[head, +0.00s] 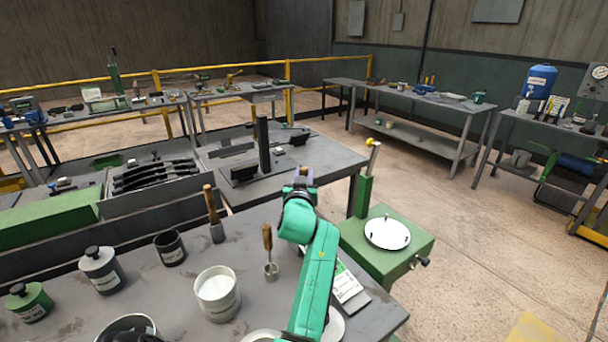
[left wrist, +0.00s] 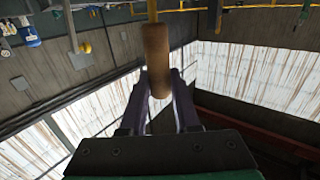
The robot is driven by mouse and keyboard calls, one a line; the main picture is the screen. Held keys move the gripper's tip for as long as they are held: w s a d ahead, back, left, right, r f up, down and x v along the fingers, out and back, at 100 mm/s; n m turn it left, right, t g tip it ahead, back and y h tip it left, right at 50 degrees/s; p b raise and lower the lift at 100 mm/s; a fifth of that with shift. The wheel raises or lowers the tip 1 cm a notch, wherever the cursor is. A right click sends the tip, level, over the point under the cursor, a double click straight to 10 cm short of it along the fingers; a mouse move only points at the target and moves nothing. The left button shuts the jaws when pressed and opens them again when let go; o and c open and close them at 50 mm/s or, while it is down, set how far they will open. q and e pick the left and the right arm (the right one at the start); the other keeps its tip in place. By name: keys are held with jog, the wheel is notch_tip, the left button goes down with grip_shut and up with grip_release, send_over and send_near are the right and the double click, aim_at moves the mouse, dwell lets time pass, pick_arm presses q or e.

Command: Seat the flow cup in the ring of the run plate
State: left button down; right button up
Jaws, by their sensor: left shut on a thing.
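My left gripper (head: 303,174) is above the gap between the near bench and the dark bench behind it. In the left wrist view it is shut on an upright wooden handle (left wrist: 157,60), which I take for the flow cup's. The cup end does not show there, and in the head view my arm and gripper hide the held thing. I cannot clearly make out the run plate or its ring. A dark stand (head: 262,148) with a flat base stands on the bench behind, left of the gripper. My right gripper is out of view.
Two wooden-handled tools (head: 267,238) (head: 211,205) stand on the near bench, left of my arm. A green box (head: 415,250) with a white disc (head: 387,233) is at right.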

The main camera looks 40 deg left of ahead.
pick_arm(q)
jog(key=shift+f+b, duration=0.5)
jog(key=shift+f, duration=0.1)
jog(key=c, duration=0.6)
grip_release()
jog(key=shift+o, duration=0.2)
jog(key=shift+f, duration=0.1)
